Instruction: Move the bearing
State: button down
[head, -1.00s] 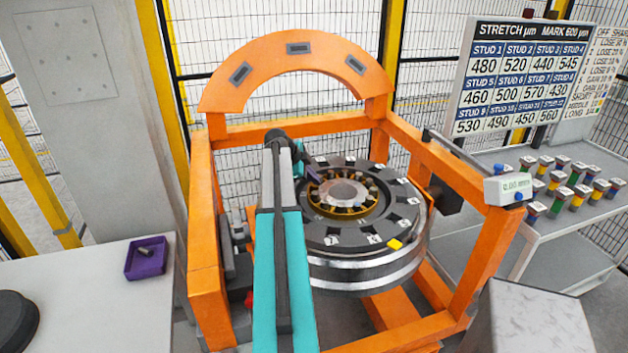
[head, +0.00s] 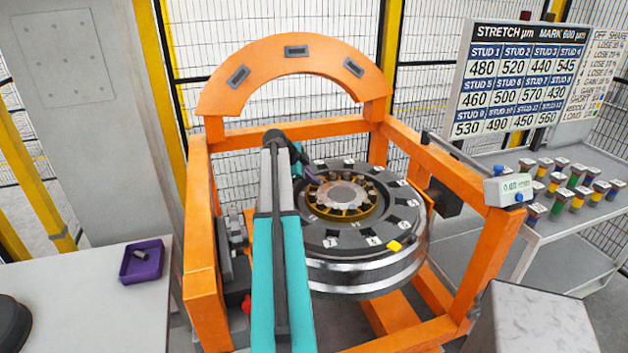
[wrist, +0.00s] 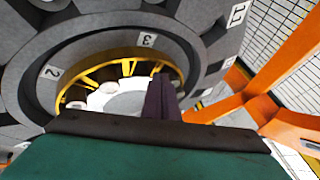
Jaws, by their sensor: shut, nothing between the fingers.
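The bearing, with a yellow-gold cage and rollers around a pale centre, sits in the middle of the dark wheel (head: 390,237) in the head view; its cage (head: 366,208) shows best on the right. The wrist view shows part of the cage (wrist: 128,54) inside the grey ring, close ahead. My gripper shows in the wrist view as dark purple fingers (wrist: 159,97), shut and empty, in front of the bearing's pale centre. Whether they touch it I cannot tell. In the head view my arm hides the wheel's left side and most of the gripper.
An orange frame (head: 200,250) with an arch (head: 297,50) surrounds the wheel. A yellow piece (head: 394,246) lies on the wheel's rim. A purple tray (head: 142,262) with a small part stands on the left table. Several coloured studs stand on the right shelf (head: 545,225).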

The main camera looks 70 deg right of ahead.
aim_at(317, 191)
jog(key=a, duration=0.2)
jog(key=a+b, duration=0.1)
jog(key=shift+s+a, duration=0.15)
jog(key=shift+s, duration=0.15)
jog(key=shift+a, duration=0.35)
jog(key=b+v, duration=0.3)
jog(key=v, duration=0.6)
jog(key=shift+w+d+r, duration=0.15)
jog(key=shift+w+r, duration=0.2)
jog(key=shift+r, duration=0.1)
